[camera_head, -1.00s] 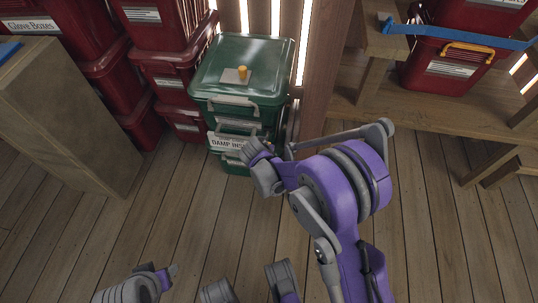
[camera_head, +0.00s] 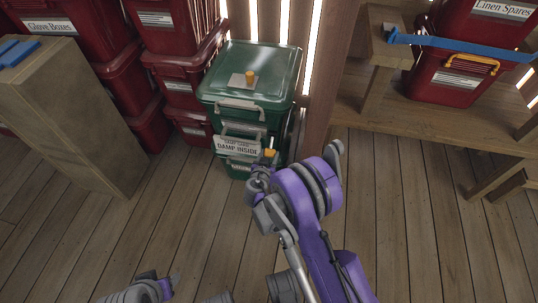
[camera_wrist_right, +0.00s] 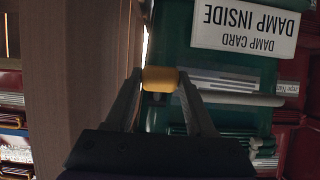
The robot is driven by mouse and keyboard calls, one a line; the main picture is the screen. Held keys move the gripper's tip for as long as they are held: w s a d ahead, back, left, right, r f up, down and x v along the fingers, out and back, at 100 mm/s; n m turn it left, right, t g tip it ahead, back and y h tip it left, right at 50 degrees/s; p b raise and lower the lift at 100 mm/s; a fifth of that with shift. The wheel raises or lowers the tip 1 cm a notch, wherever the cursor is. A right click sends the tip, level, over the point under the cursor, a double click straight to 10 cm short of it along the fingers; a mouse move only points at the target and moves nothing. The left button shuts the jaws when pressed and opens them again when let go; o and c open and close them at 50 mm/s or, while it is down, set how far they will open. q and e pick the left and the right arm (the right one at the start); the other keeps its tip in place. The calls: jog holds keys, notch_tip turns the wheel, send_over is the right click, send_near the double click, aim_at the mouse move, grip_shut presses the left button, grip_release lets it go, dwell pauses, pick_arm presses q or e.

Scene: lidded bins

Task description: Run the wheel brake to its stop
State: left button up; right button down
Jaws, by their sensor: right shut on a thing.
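A stack of green lidded bins (camera_head: 250,85) stands against the slatted wall in the head view. A yellow-orange handle (camera_head: 269,153) shows at the stack's lower right front; I take it for the wheel brake. My right gripper (camera_head: 260,175) is there, partly hidden by its own purple wrist. In the right wrist view, the fingertips of my right gripper (camera_wrist_right: 160,88) close on the yellow handle (camera_wrist_right: 160,78) from both sides. The wheel itself is hidden. My left gripper (camera_head: 160,284) shows only in part at the bottom left, away from the bins; its jaws are unclear.
A "DAMP INSIDE" card (camera_head: 237,146) hangs on the front of the green stack. Red bins (camera_head: 180,65) stand to its left, and a wooden post (camera_head: 325,80) is close on its right. A wooden shelf (camera_head: 370,112) is further right. The plank floor (camera_head: 420,230) in front is clear.

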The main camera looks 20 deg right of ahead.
jog(key=shift+w, duration=0.1)
jog(key=shift+c, duration=1.2)
grip_release()
jog(key=p+v, duration=0.2)
jog(key=v, duration=0.8)
jog(key=shift+s, duration=0.4)
jog(key=shift+a+r, duration=0.15)
jog(key=shift+r, duration=0.05)
